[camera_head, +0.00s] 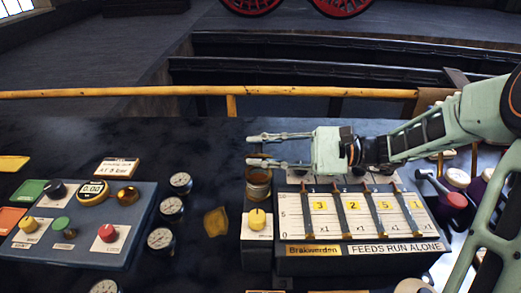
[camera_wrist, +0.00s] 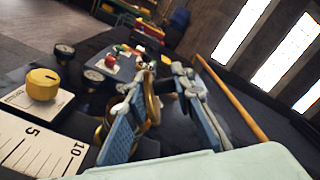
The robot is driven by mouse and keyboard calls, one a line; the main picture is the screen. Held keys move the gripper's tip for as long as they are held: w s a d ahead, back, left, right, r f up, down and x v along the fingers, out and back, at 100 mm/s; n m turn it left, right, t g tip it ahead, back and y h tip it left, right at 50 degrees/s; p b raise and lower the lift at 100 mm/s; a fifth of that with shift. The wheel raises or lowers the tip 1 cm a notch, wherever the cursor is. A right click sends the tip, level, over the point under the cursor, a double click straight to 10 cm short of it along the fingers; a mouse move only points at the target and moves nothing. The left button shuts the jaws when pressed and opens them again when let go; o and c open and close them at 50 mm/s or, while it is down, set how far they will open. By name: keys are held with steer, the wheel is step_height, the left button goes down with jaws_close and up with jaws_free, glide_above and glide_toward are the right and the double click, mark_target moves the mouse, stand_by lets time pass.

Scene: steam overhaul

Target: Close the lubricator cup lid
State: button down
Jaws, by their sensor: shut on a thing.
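The lubricator cup (camera_head: 258,186) is a small brass-coloured cup left of the feed box. It stands just below my gripper (camera_head: 256,150), which reaches in from the right with its fingers spaced apart. In the wrist view, the brass lid (camera_wrist: 153,100) stands tilted up on edge between the fingers of my gripper (camera_wrist: 165,92), close against the left finger. Part of the cup (camera_wrist: 101,132) shows below the left finger. The hinge is hidden.
The feed box (camera_head: 350,250) with several sliders lies under my gripper. A yellow knob (camera_head: 257,218) stands in front of the cup. Gauges (camera_head: 171,208) and a blue control panel (camera_head: 85,230) are to the left. A yellow rail (camera_head: 130,92) runs behind.

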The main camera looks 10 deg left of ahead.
steer(key=shift+s+d+f+n+b, duration=0.15)
steer(key=shift+s+n+b, duration=0.2)
steer(key=shift+n, duration=0.4)
steer(key=shift+s+f+n+b, duration=0.1)
steer(key=shift+f+n+b, duration=0.1)
steer(key=shift+n+b, duration=0.45)
steer(key=shift+s+d+f+n+b, duration=0.15)
steer(key=shift+s+n+b, duration=0.1)
steer(key=shift+n, duration=0.65)
steer(key=shift+a, duration=0.1)
steer(key=c, duration=1.8)
jaws_free()
steer(key=shift+s, duration=0.1)
steer(key=shift+f, duration=0.1)
